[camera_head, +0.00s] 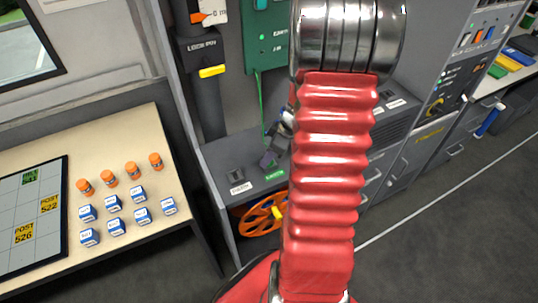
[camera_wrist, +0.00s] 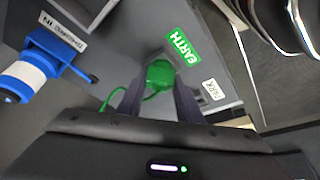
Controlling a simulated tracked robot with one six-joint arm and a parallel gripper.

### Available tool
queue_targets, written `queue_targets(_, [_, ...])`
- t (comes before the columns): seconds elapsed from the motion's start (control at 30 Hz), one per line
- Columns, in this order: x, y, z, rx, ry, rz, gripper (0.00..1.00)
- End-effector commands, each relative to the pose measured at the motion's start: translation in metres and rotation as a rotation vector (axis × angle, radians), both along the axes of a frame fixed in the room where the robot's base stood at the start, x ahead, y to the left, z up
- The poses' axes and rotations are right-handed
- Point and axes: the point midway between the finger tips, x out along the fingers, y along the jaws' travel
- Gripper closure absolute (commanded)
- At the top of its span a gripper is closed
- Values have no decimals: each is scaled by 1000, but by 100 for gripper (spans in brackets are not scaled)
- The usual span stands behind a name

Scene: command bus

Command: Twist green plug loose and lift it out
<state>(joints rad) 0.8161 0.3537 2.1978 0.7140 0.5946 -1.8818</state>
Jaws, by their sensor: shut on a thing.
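The green plug (camera_wrist: 160,74) is between the two fingers of my gripper (camera_wrist: 160,88) in the wrist view, and the fingers are shut on it. A thin green cable (camera_wrist: 124,93) curls from the plug to the left. A green EARTH label (camera_wrist: 180,45) lies on the grey surface just beyond the plug. I cannot tell whether the plug is seated in its socket. In the head view my gripper (camera_head: 274,147) is low over the grey counter (camera_head: 222,160), partly behind my red arm, and the plug is hidden there.
A blue and white connector (camera_wrist: 28,72) is at the left of the wrist view. In the head view an orange reel (camera_head: 262,213) sits under the counter. A desk (camera_head: 120,130) at left holds several orange and blue-white pieces beside a black-framed board (camera_head: 62,210).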

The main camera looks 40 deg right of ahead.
Motion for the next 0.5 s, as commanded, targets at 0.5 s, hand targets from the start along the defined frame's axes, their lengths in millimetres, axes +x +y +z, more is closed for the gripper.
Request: queue_targets(0.5, [0, 0, 0, 0, 0, 353, 90])
